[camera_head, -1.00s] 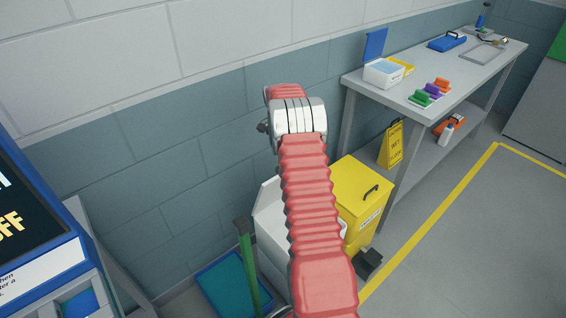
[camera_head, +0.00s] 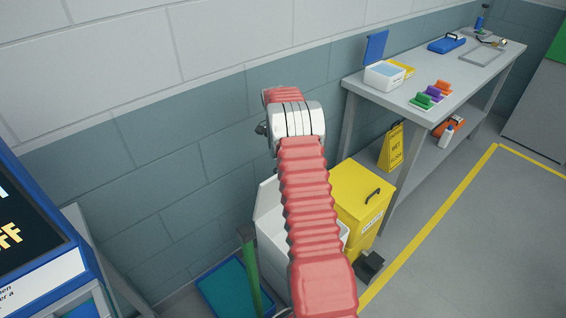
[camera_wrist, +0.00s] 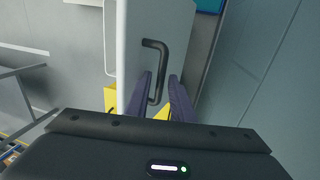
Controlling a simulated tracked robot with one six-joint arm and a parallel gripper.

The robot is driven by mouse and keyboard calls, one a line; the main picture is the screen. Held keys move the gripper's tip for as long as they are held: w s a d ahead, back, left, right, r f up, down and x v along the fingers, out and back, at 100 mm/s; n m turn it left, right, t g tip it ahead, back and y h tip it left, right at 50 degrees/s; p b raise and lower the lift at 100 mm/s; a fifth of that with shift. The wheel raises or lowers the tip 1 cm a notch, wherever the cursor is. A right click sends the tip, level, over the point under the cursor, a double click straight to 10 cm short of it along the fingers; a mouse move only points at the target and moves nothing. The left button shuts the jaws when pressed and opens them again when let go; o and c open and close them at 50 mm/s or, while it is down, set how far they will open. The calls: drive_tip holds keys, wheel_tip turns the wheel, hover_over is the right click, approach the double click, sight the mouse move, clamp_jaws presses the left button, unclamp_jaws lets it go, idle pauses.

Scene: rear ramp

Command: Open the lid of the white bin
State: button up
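The white bin (camera_head: 274,250) stands by the wall in the head view, partly hidden behind my arm. Its white lid (camera_head: 268,207) stands raised on the wall side. In the wrist view the lid (camera_wrist: 133,40) is a tall upright white panel with a black bar handle (camera_wrist: 161,68). My gripper (camera_wrist: 159,76) is open. Its two dark fingers are spread on either side of the lower part of the handle, with a gap between them; I cannot tell whether they touch it. The gripper is hidden in the head view.
A yellow bin (camera_head: 352,189) with a shut lid stands right beside the white bin. A grey workbench (camera_head: 404,101) holds small items at the right. A green post (camera_head: 250,272) and a blue-edged tray (camera_head: 222,292) are at the left. The floor at the right is clear.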

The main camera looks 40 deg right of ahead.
drive_tip(key=shift+o, duration=0.5)
drive_tip(key=shift+r, duration=0.15)
drive_tip(key=v, duration=1.3)
drive_tip(key=shift+r, duration=0.3)
drive_tip(key=shift+w+a, duration=0.1)
drive_tip(key=shift+w, duration=0.05)
